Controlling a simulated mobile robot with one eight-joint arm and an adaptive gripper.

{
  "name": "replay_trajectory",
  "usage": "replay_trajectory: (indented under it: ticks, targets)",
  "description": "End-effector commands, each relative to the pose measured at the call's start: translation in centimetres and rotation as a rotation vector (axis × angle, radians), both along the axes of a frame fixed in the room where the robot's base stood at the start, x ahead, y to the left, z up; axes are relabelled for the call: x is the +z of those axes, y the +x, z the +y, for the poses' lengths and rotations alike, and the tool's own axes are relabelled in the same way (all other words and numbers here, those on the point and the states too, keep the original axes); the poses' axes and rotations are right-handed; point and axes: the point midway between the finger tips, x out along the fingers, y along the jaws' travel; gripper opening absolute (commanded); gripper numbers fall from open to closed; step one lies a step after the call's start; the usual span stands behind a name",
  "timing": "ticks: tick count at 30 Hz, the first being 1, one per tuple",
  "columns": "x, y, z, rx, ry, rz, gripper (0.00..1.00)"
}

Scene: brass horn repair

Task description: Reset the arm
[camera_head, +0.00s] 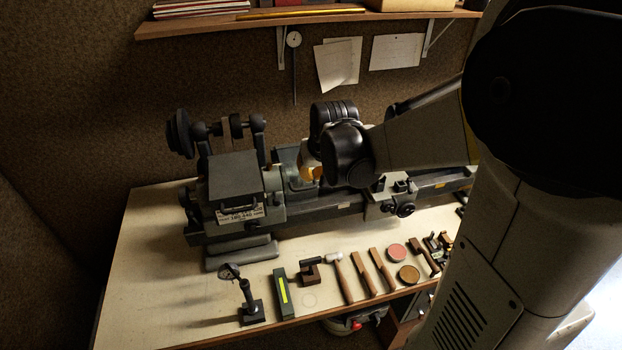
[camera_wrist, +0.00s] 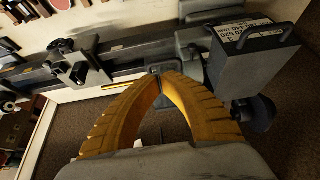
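My arm reaches in from the right in the head view, and its dark wrist is over the middle of the grey lathe (camera_head: 245,190). My gripper (camera_wrist: 160,80) shows in the wrist view with two ribbed yellow-orange fingers that arch together, their tips meeting. Nothing shows between the fingers. In the head view only a small patch of yellow finger shows below the wrist, and the rest is hidden behind it. The lathe bed (camera_wrist: 115,62) lies beyond the fingertips in the wrist view, and I cannot tell how close.
The lathe stands on a pale workbench (camera_head: 145,260). Along the front lie a gauge on a stand (camera_head: 248,300), a green block with a yellow stripe (camera_head: 283,293), a hammer (camera_head: 340,277) and round tins (camera_head: 397,252). A wooden shelf (camera_head: 210,27) hangs above. The bench's left end is clear.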

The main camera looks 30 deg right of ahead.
Motion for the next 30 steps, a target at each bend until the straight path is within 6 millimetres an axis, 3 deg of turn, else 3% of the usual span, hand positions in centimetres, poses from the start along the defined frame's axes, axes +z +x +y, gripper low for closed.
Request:
replay_trajectory:
  ticks: [7,13,16,20,30]
  targets:
    - [2.5,-1.6,0.4,0.000,0.000,0.000,0.00]
    - [2.7,-1.8,0.5,0.000,0.000,0.000,0.00]
    - [1.8,-2.2,1.1,0.010,-0.002,-0.004,0.00]
    - [-0.9,-4.0,3.4,0.044,-0.006,-0.019,0.00]
    - [-12.2,-12.3,11.0,0.180,-0.021,-0.081,0.00]
